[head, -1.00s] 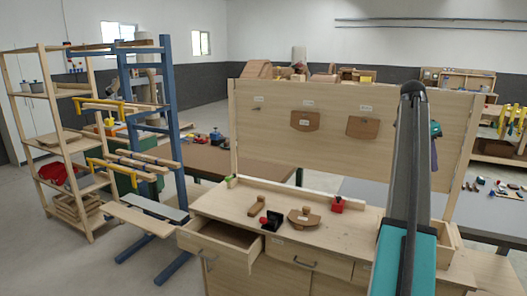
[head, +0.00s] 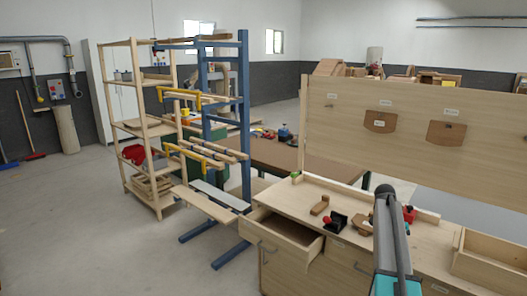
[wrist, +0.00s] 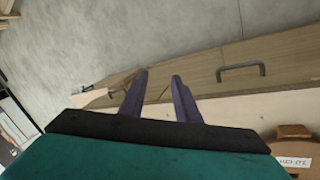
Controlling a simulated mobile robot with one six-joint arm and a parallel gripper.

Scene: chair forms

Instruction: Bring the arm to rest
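My arm (head: 392,240) rises at the lower right of the head view, in front of the workbench; my gripper cannot be made out there. In the wrist view my gripper (wrist: 162,80) shows two dark purple fingers standing apart. Nothing is between them. Beyond the fingers are a wooden drawer front with a dark handle (wrist: 240,72) and the grey floor (wrist: 120,45). A brown piece with a "10 cm" label (wrist: 293,160) is at the lower right, clear of the fingers.
The workbench (head: 285,197) has an open drawer (head: 282,238) at its left. Small wooden pieces and a black-and-red tool (head: 335,222) lie on top. A panel (head: 340,95) with brown forms stands behind. A blue rack (head: 245,130) and wooden shelves (head: 140,125) stand left.

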